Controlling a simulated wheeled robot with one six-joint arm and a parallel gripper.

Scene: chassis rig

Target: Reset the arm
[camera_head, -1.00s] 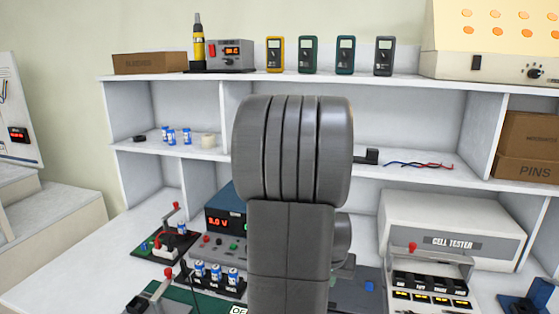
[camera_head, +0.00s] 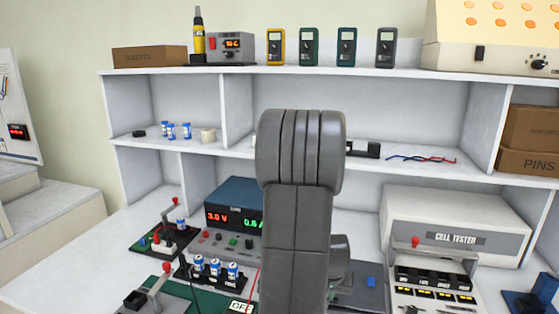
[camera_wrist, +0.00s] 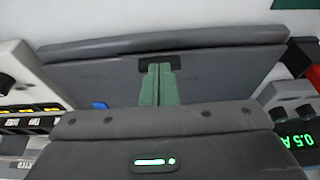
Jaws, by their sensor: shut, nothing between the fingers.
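My arm (camera_head: 298,200) stands upright in the middle of the head view and covers part of the bench and shelves. My gripper (camera_wrist: 159,84) shows in the wrist view, with its two green fingers side by side, closed and empty. In the head view the gripper is hidden.
A power supply (camera_head: 232,210) and batteries in a holder (camera_head: 214,268) stand left of my arm. A cell tester (camera_head: 455,235) stands to the right. Behind are shelves (camera_head: 440,82) with several multimeters on top. Left, two small fixtures (camera_head: 165,243) with red-knobbed levers sit on the bench.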

